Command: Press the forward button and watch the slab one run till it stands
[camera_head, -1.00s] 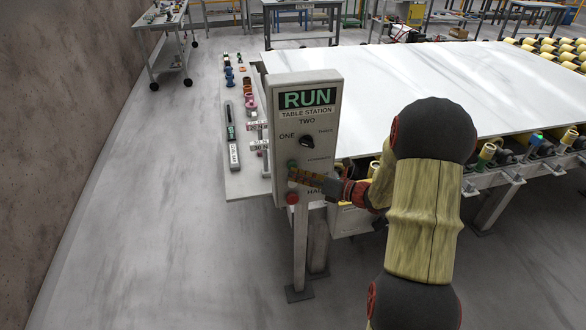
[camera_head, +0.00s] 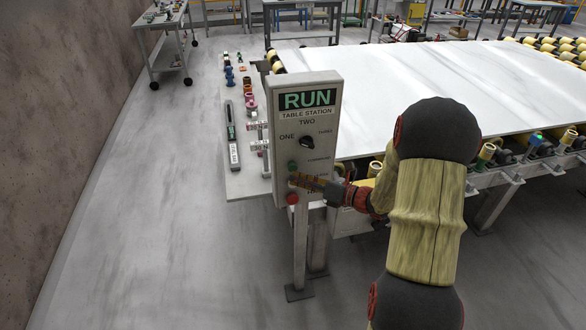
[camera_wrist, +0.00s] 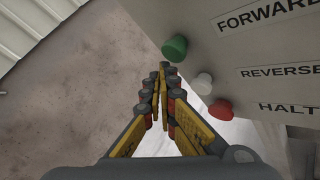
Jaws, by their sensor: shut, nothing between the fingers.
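The control post (camera_head: 324,185) reads RUN on its green display (camera_head: 307,99). Its dark selector knob (camera_head: 306,142) sits among ONE, TWO and THREE; its pointing is too small to tell. The green forward button (camera_head: 292,166) also shows in the wrist view (camera_wrist: 174,48). Below it are the white reverse button (camera_wrist: 203,83) and red halt button (camera_wrist: 220,108). My gripper (camera_wrist: 167,70) is shut and empty, its tips just below the green button and apart from it in the wrist view. The pale veined slab (camera_head: 420,85) lies on the roller table behind the post.
Yellow rollers (camera_head: 565,52) show beyond the slab's right end, and a few at its left end. A narrow side shelf (camera_head: 245,182) with small tools and parts stands left of the post. A trolley (camera_head: 165,42) stands farther back. The floor at left is clear.

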